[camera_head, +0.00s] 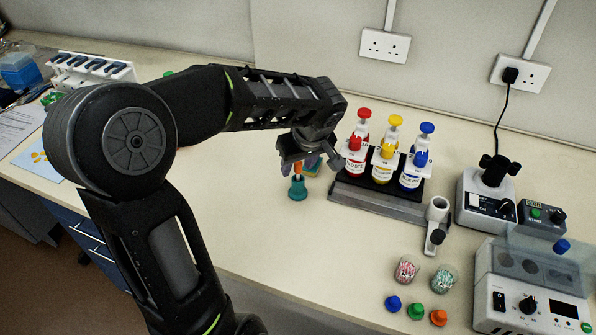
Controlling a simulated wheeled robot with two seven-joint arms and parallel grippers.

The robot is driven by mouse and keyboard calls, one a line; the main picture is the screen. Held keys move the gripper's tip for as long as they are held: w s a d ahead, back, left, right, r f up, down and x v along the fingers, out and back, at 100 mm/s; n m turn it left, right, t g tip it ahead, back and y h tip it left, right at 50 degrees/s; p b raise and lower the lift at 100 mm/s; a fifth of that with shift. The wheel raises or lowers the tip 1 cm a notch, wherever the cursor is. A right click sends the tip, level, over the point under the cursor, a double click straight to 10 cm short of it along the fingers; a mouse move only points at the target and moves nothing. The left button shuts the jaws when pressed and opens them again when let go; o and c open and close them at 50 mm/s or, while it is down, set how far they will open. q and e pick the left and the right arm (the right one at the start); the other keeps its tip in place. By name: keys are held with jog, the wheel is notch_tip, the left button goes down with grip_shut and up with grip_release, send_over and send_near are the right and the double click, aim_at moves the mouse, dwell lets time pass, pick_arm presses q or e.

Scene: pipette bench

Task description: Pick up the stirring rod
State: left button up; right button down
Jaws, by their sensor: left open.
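My left gripper (308,160) points down over the bench, left of the bottle rack, with its jaws open. Between and just below its fingers, a small orange upright piece (298,170) shows above a teal base (297,190) on the bench. The gripper hides much of it, and I cannot tell if the fingers touch it. No stirring rod can be made out for certain; this upright piece may be part of it or of its holder. My right gripper is not in view.
A rack (376,196) holds red, yellow and blue bottles right of the gripper. Two small tip jars (407,268) and (445,278) and coloured caps (415,308) lie at front. Bench devices (532,290) stand at right. A white pipette rack (92,72) is at back left. The front middle bench is clear.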

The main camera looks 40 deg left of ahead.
pick_arm(q)
jog(key=shift+c, duration=0.3)
grip_shut()
jog(key=shift+r, duration=0.1)
dwell(0.4)
notch_tip(320, 180, up, 10)
jog(key=shift+f+b, duration=0.1)
jog(key=shift+b, duration=0.5)
dwell(0.3)
